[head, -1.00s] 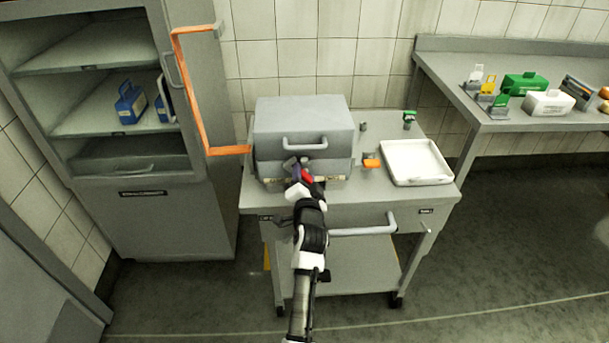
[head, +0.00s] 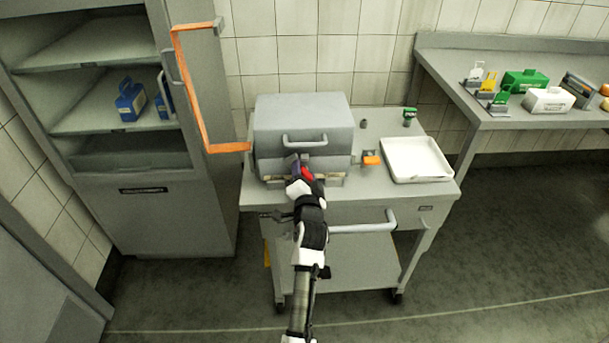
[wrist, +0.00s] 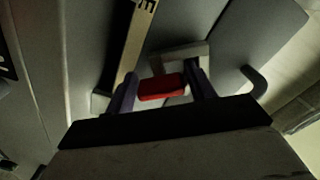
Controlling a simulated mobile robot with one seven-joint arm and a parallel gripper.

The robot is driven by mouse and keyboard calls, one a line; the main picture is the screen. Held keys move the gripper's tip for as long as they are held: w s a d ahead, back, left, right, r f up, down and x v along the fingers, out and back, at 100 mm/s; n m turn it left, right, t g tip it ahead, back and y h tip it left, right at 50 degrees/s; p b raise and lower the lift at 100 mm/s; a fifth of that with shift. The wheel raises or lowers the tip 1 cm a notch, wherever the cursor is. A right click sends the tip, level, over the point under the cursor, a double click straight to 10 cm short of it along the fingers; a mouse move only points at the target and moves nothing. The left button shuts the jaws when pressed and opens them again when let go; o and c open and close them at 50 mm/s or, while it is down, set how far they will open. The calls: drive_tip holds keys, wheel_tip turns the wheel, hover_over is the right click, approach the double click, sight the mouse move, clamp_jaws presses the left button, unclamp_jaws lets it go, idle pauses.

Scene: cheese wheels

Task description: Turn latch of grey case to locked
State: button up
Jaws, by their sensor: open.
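The grey case (head: 302,120) sits closed on the cart, with a handle (head: 305,141) on its front. In the wrist view its front face (wrist: 208,22) runs at a slant. A red latch tab (wrist: 162,87) with a pale grey plate (wrist: 182,52) is on the case front. My gripper (wrist: 163,88) is open, one finger on each side of the red tab; I cannot tell whether they touch it. In the head view my gripper (head: 303,170) is at the lower case front and largely hides the latch.
The cart (head: 350,190) carries a white tray (head: 416,160) at right, a small orange-topped item (head: 371,160) and a green item (head: 410,116). An orange frame (head: 192,95) stands at the left by a cabinet (head: 150,210). A side bench (head: 520,120) holds several items.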

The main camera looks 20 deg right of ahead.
drive_tip(key=shift+s, duration=0.1)
drive_tip(key=b+v, duration=0.3)
drive_tip(key=v, duration=1)
drive_tip(key=shift+s, duration=0.3)
drive_tip(key=shift+a, duration=0.1)
